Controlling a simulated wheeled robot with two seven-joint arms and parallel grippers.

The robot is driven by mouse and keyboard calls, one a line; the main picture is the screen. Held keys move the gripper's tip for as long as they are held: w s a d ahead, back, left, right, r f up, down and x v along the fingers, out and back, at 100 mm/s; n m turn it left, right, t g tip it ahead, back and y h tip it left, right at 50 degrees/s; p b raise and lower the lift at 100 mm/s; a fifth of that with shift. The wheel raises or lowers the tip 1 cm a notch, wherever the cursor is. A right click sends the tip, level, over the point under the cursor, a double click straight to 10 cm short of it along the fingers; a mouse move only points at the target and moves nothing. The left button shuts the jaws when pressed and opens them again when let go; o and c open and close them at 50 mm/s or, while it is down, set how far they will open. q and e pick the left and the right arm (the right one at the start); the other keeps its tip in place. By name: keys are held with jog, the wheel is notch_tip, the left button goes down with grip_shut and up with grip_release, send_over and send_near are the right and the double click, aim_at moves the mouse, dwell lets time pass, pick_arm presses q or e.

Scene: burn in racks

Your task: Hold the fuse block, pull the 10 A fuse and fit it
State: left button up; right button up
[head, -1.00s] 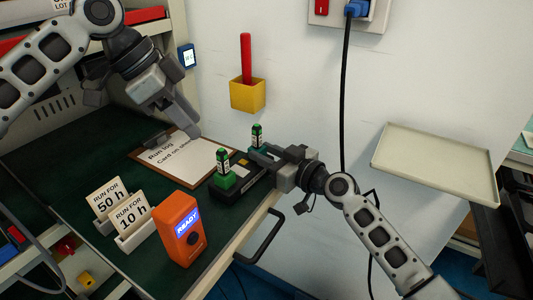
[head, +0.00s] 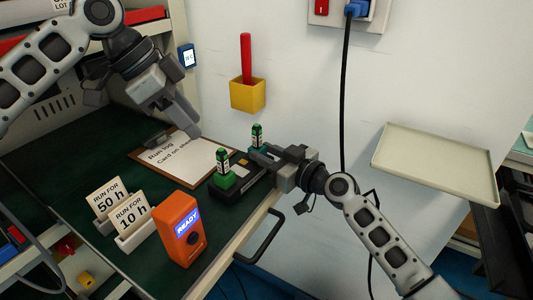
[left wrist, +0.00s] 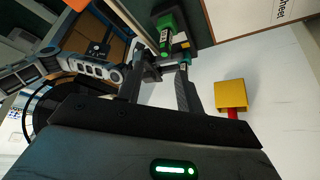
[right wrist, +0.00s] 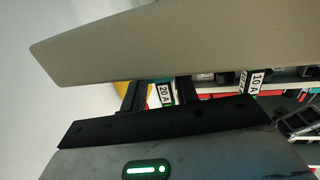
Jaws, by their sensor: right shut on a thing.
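The dark fuse block (head: 259,187) lies on the green bench top near its right edge. In the right wrist view the label 20 A (right wrist: 165,94) shows between my fingers, and the label 10 A (right wrist: 256,82) further right. My right gripper (head: 262,155) is shut on the fuse block at its far end. My left gripper (head: 192,133) is open and empty, above and left of the block; its fingers (left wrist: 160,75) are apart in the left wrist view.
An orange READY device (head: 184,235) and cards for 50 h (head: 108,200) and 10 h (head: 130,218) stand nearer. A yellow wall holder (head: 248,96) carries a red stick (head: 246,58). A beige surface (right wrist: 160,45) covers much of the right wrist view.

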pick_arm(q)
jog(key=shift+o, duration=0.4)
jog(key=n+t+y, duration=0.3)
jog(key=n+y, duration=0.3)
jog(key=n, duration=1.1)
send_near(221, 151)
jog(key=shift+t, duration=0.3)
jog(key=x, duration=1.2)
jog(key=shift+s+f, duration=0.1)
jog(key=shift+f, duration=0.4)
grip_shut()
